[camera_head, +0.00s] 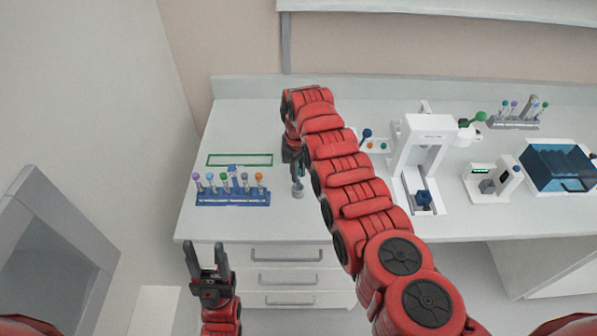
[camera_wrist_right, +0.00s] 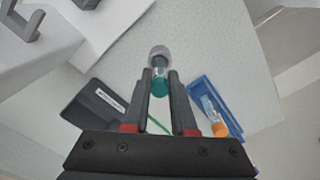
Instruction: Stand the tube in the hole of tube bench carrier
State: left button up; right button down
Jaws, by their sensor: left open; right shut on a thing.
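My right gripper (camera_head: 298,180) reaches down over the bench, right of the blue rack. In the right wrist view its fingers (camera_wrist_right: 158,80) are shut on a tube with a teal cap (camera_wrist_right: 160,86). A grey, rounded, partly clear piece (camera_wrist_right: 158,53) shows just beyond the cap. A small grey piece (camera_head: 298,191) shows under the gripper in the head view. I cannot tell whether these are the tube's body or a carrier, and no hole shows clearly. My left gripper (camera_head: 206,247) is open and empty in front of the bench's drawers.
The blue rack (camera_head: 233,199) holds several capped tubes and also shows in the wrist view (camera_wrist_right: 205,92). Behind it lies a green outline (camera_head: 240,160). A white device (camera_head: 428,130), another rack (camera_head: 514,124) and a dark blue box (camera_head: 557,167) stand right. My right arm hides the middle.

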jog(key=shift+f, duration=0.1)
dwell(0.3)
jog(key=shift+f+b, duration=0.4)
jog(key=shift+b, duration=0.1)
jog(key=c, duration=0.7)
grip_release()
jog(key=shift+o, duration=0.2)
jog(key=shift+r, duration=0.1)
jog(key=shift+r, duration=0.15)
notch_tip(320, 180, up, 11)
jog(key=b, duration=0.4)
notch_tip(320, 180, up, 6)
jog(key=p, duration=0.5)
